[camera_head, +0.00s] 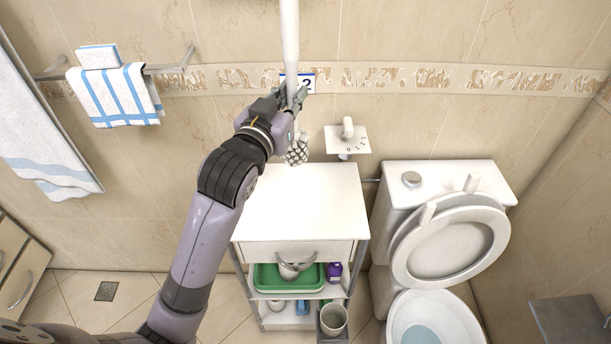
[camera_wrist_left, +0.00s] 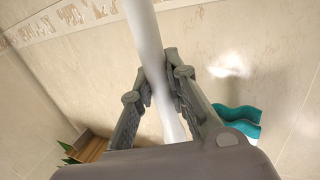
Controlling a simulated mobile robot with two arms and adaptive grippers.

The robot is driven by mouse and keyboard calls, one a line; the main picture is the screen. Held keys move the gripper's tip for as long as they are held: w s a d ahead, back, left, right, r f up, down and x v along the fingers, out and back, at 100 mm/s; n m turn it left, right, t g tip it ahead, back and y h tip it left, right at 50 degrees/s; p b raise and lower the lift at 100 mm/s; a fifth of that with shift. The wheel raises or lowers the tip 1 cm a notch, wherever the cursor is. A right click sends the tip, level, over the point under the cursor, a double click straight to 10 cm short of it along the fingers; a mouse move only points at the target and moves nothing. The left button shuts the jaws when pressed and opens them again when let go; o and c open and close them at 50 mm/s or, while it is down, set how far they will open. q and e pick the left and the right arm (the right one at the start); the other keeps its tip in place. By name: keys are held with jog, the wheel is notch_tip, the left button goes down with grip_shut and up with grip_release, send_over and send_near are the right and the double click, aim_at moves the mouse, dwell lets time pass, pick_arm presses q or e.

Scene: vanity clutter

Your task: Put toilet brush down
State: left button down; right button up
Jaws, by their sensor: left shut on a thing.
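My left gripper (camera_head: 294,96) is shut on the white handle of the toilet brush (camera_head: 289,35). It is held up in front of the tiled wall, above the back of the white cabinet (camera_head: 315,205). The handle runs upward out of the head view. In the left wrist view, both fingers (camera_wrist_left: 162,92) press against the white shaft (camera_wrist_left: 145,35) from its two sides. A grey-and-white patterned piece (camera_head: 297,150) shows just below the gripper; I cannot tell whether it belongs to the brush. My right gripper is not in view.
The cabinet top is bare. Its lower shelves hold a green tray (camera_head: 262,283), a purple bottle (camera_head: 334,271) and a grey cup (camera_head: 333,319). The toilet (camera_head: 450,245) stands at the right with its lid up. A wall-mounted holder (camera_head: 347,138) is right of the gripper. Towels (camera_head: 118,97) hang at the left.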

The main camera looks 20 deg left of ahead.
pick_arm(q)
jog(key=shift+w, duration=0.15)
send_over(289, 163)
jog(key=w, duration=0.2)
notch_tip(289, 163, down, 5)
jog(key=shift+s+f, duration=0.1)
jog(key=f, duration=0.9)
jog(key=shift+w+f, duration=0.15)
jog(key=shift+w, duration=0.1)
notch_tip(289, 163, down, 4)
jog(key=shift+f, duration=0.2)
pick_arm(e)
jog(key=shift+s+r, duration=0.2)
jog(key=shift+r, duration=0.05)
pick_arm(q)
jog(key=c, duration=2)
grip_release()
jog(key=shift+f, duration=0.2)
jog(key=shift+c, duration=0.2)
jog(key=o, duration=0.5)
